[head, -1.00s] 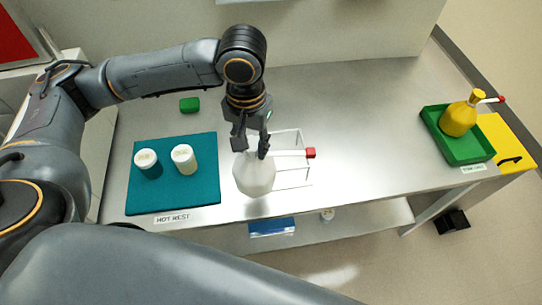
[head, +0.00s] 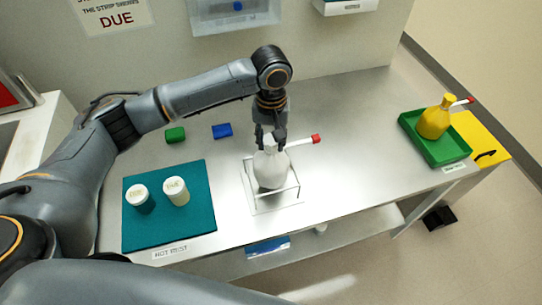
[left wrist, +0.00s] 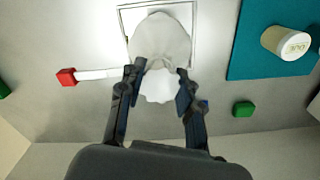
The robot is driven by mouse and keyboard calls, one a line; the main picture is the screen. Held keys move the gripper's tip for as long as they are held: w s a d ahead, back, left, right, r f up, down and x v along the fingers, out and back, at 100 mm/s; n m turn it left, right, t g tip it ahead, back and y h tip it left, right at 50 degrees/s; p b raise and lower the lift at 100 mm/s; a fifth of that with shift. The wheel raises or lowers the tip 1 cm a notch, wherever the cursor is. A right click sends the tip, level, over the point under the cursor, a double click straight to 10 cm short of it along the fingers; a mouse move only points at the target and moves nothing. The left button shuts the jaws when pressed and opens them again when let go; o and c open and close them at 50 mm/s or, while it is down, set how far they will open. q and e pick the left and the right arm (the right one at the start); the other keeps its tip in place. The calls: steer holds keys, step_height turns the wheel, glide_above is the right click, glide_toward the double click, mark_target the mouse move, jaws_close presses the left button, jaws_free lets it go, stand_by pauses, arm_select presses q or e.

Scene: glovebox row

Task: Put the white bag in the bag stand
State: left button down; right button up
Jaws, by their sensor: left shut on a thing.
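The white bag (head: 270,170) is upright, with a white strip ending in a red tip (head: 316,139) sticking out to the right. My left gripper (head: 271,146) is shut on the bag's neck from above. The wire bag stand (head: 293,187) is on the steel bench, and the bag is within its frame in the head view. Whether the bag's bottom rests on the stand's base I cannot tell. In the left wrist view the bag (left wrist: 162,40) is between my fingers (left wrist: 157,80), over the stand (left wrist: 127,20). My right gripper is not in view.
A teal mat (head: 200,215) at left holds two white lidded jars (head: 137,194). Green (head: 175,135) and blue (head: 222,131) blocks lie behind. A green tray (head: 455,153) with a yellow bag (head: 434,120) stands at the right. The bench between stand and tray is clear.

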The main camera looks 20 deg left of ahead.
mark_target(272, 151)
arm_select(q)
step_height(272, 151, down, 5)
steer(key=shift+d+r+p, duration=0.1)
steer(key=shift+r+p, duration=0.1)
steer(key=shift+p, duration=0.15)
steer(key=shift+f, duration=0.1)
steer(key=c, duration=0.9)
jaws_free()
steer(key=shift+f, duration=0.15)
steer(key=shift+r, duration=0.35)
step_height(272, 151, up, 12)
steer(key=shift+f+b, duration=0.15)
steer(key=shift+b, duration=0.95)
steer(key=shift+f, duration=0.1)
